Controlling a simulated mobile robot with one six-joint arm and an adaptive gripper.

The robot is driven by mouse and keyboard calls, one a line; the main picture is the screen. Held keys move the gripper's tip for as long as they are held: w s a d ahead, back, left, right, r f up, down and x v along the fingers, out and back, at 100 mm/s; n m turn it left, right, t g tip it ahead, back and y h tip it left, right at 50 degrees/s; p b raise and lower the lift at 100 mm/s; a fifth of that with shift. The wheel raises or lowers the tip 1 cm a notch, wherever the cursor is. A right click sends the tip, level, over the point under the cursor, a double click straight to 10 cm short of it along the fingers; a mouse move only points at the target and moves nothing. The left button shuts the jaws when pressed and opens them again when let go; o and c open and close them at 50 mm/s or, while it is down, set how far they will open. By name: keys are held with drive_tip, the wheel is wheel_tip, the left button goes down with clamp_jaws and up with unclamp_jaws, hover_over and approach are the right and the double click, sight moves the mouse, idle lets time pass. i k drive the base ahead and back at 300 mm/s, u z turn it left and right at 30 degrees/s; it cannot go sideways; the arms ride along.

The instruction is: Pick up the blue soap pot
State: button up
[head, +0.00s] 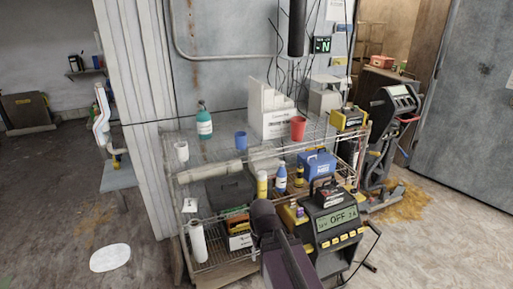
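No label marks which thing is the blue soap pot. A small blue cup-shaped pot (241,140) stands upright on the top wire shelf, left of the white box. A blue bottle (281,179) with a white label stands lower on the rack, and a teal bottle (204,123) stands at the top shelf's back left. I cannot tell for sure which one is meant; the small pot fits the name best. No gripper fingers show in the head view, so I cannot see where my gripper is relative to these things. Nothing touches the small pot.
The wire rack (205,163) also bears a red cup (298,128), a white cup (182,151), a white box (277,122) and a blue case (317,165). A black-and-yellow device (335,222) reading OFF stands in front at the right. Floor at the left is mostly clear.

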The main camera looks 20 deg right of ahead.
sight(241, 140)
drive_tip(key=z, duration=0.35)
drive_tip(key=k, duration=0.95)
drive_tip(key=z, duration=0.8)
drive_tip(key=i, duration=1.6)
drive_tip(key=u, duration=0.35)
drive_tip(key=i, duration=1.1)
drive_tip(key=u, duration=0.55)
